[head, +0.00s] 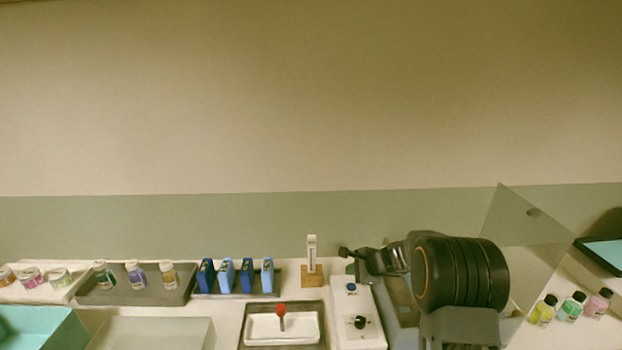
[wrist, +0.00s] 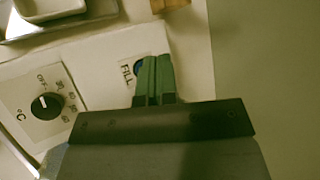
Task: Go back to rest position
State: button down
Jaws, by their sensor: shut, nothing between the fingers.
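My gripper (head: 346,253) is at the right of the head view, pointing left from my dark arm. In the wrist view its green fingers (wrist: 155,75) are together, with nothing between them. They lie over the edge of a white panel (wrist: 95,75) and partly hide a blue button marked FILL (wrist: 138,68). The panel's black temperature knob (wrist: 45,105) is to the left and clear of the fingers. The panel also shows in the head view (head: 362,310), below my gripper. How high the fingers are above the panel I cannot tell.
A white tray (head: 262,328) with a red-topped stick (head: 281,312) is left of the panel. A thermometer on a wooden block (head: 311,282) stands behind it. Blue boxes (head: 226,275) and bottles (head: 135,273) line the left. A clear sheet (head: 520,240) and small bottles (head: 572,306) are right.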

jog(key=s+n, duration=0.1)
jog(key=s, duration=0.1)
jog(key=s+f+n+g, duration=0.1)
jog(key=s, duration=0.1)
jog(key=s+n+g, duration=0.1)
jog(key=shift+s+a+f+n, duration=0.15)
jog(key=shift+s+a+n, duration=0.2)
jog(key=shift+s+n, duration=0.05)
jog(key=s+r+n+h, duration=0.3)
jog(key=s+r+n, duration=0.3)
jog(key=s, duration=0.6)
jog(key=s+d+r+n+h, duration=0.1)
jog(key=s+r+n+h, duration=0.2)
jog(key=s+r+n, duration=0.4)
jog(key=s+r, duration=0.3)
jog(key=s, duration=0.2)
jog(key=shift+d, duration=0.15)
dwell(0.5)
